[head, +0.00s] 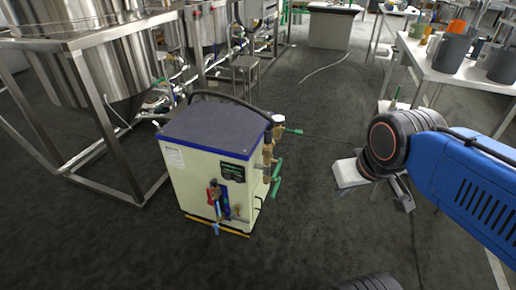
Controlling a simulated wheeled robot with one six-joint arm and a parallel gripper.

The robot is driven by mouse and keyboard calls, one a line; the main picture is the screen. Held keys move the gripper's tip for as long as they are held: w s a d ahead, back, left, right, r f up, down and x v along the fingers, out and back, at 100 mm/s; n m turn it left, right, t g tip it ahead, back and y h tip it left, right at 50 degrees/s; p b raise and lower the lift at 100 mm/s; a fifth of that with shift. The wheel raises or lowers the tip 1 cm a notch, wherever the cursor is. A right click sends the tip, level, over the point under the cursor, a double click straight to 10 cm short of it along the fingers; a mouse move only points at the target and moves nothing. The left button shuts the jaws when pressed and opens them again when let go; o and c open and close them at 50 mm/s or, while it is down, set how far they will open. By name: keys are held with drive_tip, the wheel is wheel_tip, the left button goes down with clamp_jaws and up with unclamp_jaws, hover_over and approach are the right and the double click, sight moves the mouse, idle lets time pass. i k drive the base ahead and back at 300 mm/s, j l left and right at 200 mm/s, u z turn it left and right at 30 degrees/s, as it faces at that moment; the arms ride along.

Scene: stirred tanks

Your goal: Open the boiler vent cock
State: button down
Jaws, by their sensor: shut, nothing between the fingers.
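The boiler (205,155) is a cream box with a dark blue top, standing on the floor in the middle of the head view. Brass fittings with green handles (276,178) stick out on its right side, one of them near the top corner (292,131). A red-handled valve (213,193) and a blue handle (216,229) are on its front. I cannot tell which of these is the vent cock. My gripper (403,196) is at the right, under my dark wrist, shut and empty. It is well apart from the boiler, and its fingertips are partly hidden.
Steel tanks on a frame (105,90) stand left of the boiler. A small metal stool (246,70) is behind it. A white table (440,70) with grey jugs (452,53) is at the upper right. Dark floor is open between the boiler and my arm.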

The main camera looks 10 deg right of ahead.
sight(278, 182)
drive_tip(key=i+l+u, duration=0.5)
drive_tip(key=i+l, duration=0.15)
drive_tip(key=i+l+u, duration=0.2)
drive_tip(key=l, duration=0.25)
drive_tip(key=i+l+u, duration=0.25)
drive_tip(key=k+l+z, duration=0.15)
drive_tip(key=k+l, duration=0.8)
drive_tip(key=l, duration=0.1)
